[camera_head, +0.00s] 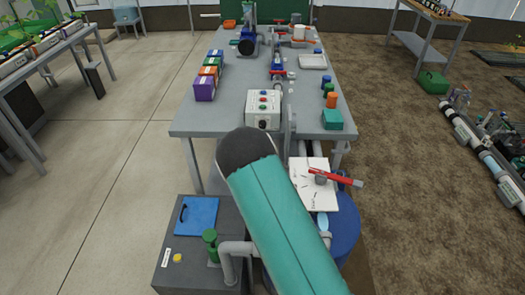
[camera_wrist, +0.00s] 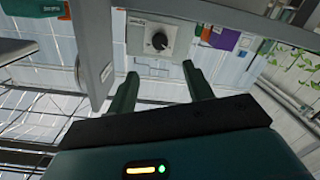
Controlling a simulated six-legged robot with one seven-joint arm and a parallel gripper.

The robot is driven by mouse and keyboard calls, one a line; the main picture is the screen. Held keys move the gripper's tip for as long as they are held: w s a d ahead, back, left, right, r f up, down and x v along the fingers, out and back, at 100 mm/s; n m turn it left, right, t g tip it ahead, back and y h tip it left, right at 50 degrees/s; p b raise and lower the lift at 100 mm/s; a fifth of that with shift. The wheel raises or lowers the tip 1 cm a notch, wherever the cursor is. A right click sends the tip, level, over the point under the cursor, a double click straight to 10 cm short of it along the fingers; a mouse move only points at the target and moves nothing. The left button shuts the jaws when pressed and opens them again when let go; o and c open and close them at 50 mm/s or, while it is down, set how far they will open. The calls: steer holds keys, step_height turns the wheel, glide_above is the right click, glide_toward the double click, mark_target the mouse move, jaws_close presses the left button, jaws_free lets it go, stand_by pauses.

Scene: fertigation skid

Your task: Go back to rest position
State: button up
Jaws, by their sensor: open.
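My gripper (camera_wrist: 160,88) shows in the wrist view with its two dark green fingers spread apart and nothing between them. Past the fingertips is the light grey control box (camera_wrist: 150,36) with a black knob. In the head view my teal arm link rises from the bottom centre, its dark rounded end just in front of the control box (camera_head: 263,110). My gripper cannot be made out in the head view.
The grey workbench (camera_head: 225,128) carries coloured boxes (camera_head: 204,89), pumps and a teal block (camera_head: 332,119). Below its front edge are a grey cabinet (camera_head: 222,238), a blue barrel (camera_head: 345,232) and a white board (camera_head: 308,175) under a red-handled valve (camera_head: 334,177). Concrete floor at left is open.

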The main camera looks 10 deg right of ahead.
steer(key=shift+s, duration=0.5)
steer(key=s+r+m+g+y, duration=0.25)
steer(key=s+r, duration=0.45)
steer(key=r, duration=0.4)
steer(key=s+r+m+g+y, duration=0.1)
steer(key=s+r+g, duration=0.3)
steer(key=s+r, duration=0.5)
steer(key=s+d+r+g, duration=0.1)
steer(key=s+r+g, duration=0.1)
steer(key=s, duration=1.1)
steer(key=s+d+r+g, duration=0.1)
steer(key=s+r+g, duration=0.2)
steer(key=s, duration=1.1)
step_height(320, 180, up, 2)
steer(key=shift+s+r+n, duration=0.15)
steer(key=shift+s+n, duration=0.15)
steer(key=shift+n, duration=0.15)
